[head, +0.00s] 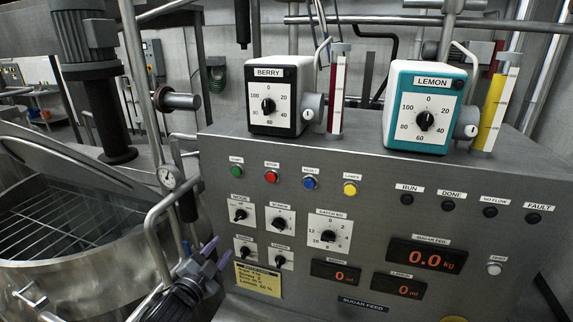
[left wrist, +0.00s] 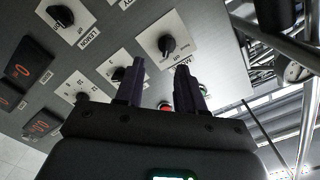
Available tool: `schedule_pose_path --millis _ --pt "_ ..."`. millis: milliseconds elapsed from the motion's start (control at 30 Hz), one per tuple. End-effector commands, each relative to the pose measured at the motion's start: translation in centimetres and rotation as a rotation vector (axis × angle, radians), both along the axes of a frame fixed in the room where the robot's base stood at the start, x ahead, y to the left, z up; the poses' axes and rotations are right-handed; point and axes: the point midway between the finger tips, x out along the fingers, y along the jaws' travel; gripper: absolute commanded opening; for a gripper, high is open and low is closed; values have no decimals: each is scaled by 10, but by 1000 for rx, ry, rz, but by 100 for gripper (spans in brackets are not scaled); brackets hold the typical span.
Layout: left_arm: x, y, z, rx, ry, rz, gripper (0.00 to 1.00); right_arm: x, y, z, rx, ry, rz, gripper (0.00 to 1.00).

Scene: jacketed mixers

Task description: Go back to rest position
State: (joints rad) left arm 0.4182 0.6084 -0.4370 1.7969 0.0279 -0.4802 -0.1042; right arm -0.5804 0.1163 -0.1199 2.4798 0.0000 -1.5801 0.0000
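I cannot tell whether a fingertip touches the panel. My right gripper is not in view.
A metal vat with a grate (head: 60,225) and curved steel rails (head: 155,230) stand left of my gripper. The berry dial box (head: 275,95) and lemon dial box (head: 425,108) sit on top of the panel. Coloured buttons and several knobs project from its face.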

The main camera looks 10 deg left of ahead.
Motion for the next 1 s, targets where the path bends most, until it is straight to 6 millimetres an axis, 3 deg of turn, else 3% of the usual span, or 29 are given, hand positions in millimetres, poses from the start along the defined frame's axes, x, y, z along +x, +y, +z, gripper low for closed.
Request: schedule_pose_path --millis 167,267,400,500,700,800,1000 --pt "-31 -17 -65 -51 140 -11 38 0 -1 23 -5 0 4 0" --pt "-69 -37 -98 -125 229 -23 38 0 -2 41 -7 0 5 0" --pt "-139 -60 -132 -244 396 11 38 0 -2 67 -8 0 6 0" --pt "-194 -66 -146 -321 543 76 38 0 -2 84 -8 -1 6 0" --pt "-301 -57 -145 -442 856 265 38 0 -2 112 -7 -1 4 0" --pt "-340 -46 -136 -471 982 358 38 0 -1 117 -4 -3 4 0" --pt "-372 -30 -115 -471 1117 466 38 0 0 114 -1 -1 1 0"
